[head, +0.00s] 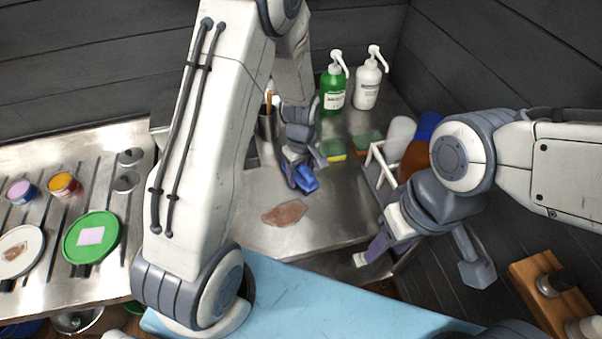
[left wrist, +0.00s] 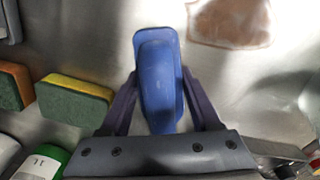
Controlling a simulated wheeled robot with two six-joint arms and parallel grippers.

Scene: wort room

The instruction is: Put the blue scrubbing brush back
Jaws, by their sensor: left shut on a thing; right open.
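The blue scrubbing brush (head: 305,181) is between the fingers of my left gripper (head: 300,168), over the steel counter by the sink corner. In the left wrist view the brush (left wrist: 158,75) shows as a smooth blue body, with a finger on each side. Its underside is hidden, and I cannot tell whether it touches the counter. My right gripper (head: 424,262) is open and empty, in front of the counter's right front edge.
A metal cup (head: 267,127) with a wooden-handled tool stands behind the left gripper. Sponges (head: 334,150), a green pump bottle (head: 333,92) and a white one (head: 367,84) stand at the back. A white rack (head: 379,166) is right. A brown stain (head: 284,213) marks the counter.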

